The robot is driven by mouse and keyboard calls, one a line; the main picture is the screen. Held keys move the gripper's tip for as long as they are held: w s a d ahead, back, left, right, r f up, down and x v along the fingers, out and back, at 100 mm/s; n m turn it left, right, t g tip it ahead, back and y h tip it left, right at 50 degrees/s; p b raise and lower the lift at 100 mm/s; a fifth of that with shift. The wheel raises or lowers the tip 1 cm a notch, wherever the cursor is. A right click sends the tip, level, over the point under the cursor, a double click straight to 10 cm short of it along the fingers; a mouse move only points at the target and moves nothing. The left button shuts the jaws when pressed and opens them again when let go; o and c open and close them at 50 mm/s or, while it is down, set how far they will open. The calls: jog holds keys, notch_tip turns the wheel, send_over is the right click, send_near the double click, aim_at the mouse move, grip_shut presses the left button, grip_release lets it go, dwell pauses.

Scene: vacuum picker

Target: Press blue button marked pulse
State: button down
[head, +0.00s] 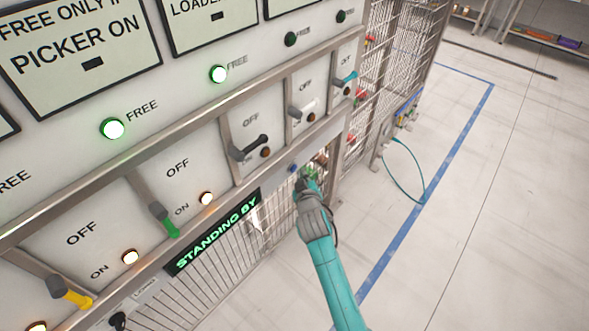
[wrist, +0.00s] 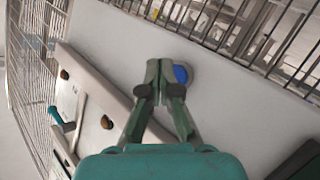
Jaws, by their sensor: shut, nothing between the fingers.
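The blue button (wrist: 181,74) shows in the wrist view as a round blue disc on a pale panel, partly hidden behind my fingertips. In the head view the blue button (head: 293,168) is a small blue spot just left of my gripper tip. No "pulse" marking is readable. My gripper (wrist: 162,80) is shut and empty, its fingertips over the left side of the button as the wrist camera sees it. I cannot tell whether they touch. In the head view my gripper (head: 308,173) is beside the panel's lower right part.
Several levers line the panel, among them a black one (head: 250,150), a green one (head: 163,220) and a yellow one (head: 70,292). A "STANDING BY" display (head: 214,232) is left of my arm. Wire mesh fencing (head: 405,40) stands beyond.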

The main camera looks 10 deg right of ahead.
jog(key=shift+w, duration=0.1)
jog(key=shift+w+a, duration=0.25)
jog(key=shift+w+a, duration=0.2)
jog(key=shift+w, duration=0.05)
dwell(0.9)
jog(key=shift+s+d, duration=0.1)
dwell(0.3)
jog(key=shift+s+d, duration=0.35)
jog(key=shift+s, duration=0.15)
jog(key=shift+s+d, duration=0.1)
jog(key=s+d, duration=0.1)
jog(key=s, duration=0.1)
jog(key=s+d, duration=0.1)
jog(key=s, duration=0.1)
jog(key=shift+d, duration=0.35)
dwell(0.8)
